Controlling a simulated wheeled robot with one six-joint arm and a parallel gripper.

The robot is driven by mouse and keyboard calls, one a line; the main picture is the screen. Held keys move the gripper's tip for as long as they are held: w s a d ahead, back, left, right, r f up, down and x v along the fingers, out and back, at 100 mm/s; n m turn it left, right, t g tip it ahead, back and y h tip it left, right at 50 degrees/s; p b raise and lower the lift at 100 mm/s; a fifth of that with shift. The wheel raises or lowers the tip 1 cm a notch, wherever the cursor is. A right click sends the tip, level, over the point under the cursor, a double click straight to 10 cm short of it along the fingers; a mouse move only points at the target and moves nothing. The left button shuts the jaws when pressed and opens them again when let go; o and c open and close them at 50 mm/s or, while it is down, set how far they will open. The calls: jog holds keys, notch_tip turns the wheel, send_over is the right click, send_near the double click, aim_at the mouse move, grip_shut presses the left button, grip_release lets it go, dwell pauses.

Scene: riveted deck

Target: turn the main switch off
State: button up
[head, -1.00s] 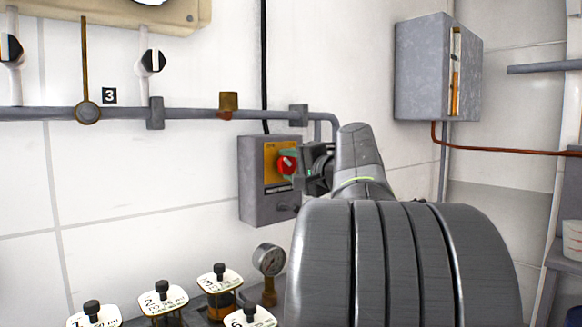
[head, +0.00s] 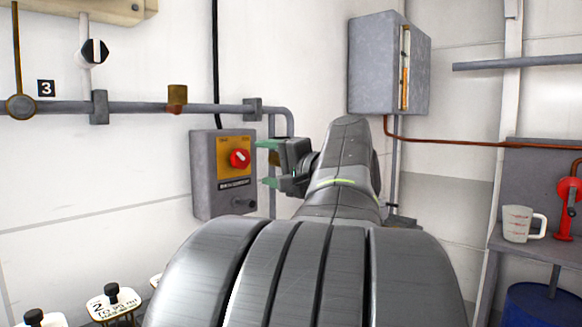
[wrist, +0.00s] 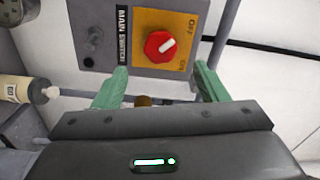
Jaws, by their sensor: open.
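The main switch is a red round knob (head: 239,158) on a yellow plate on a grey wall box (head: 203,180). The word ON is at the plate's lower right there. My gripper (head: 267,163) is open, with its green fingertips just right of the knob in the head view. In the wrist view my gripper (wrist: 158,84) has its fingers apart and empty, with the knob beyond and between them, not touched.
A grey pipe (head: 150,107) runs along the wall above the box. A larger grey cabinet (head: 375,65) hangs to the upper right.

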aim_at(244, 160)
jog(key=v, duration=0.5)
jog(key=shift+s+d, duration=0.1)
dwell(0.3)
jog(key=x, duration=1.3)
jog(key=shift+w+a, duration=0.3)
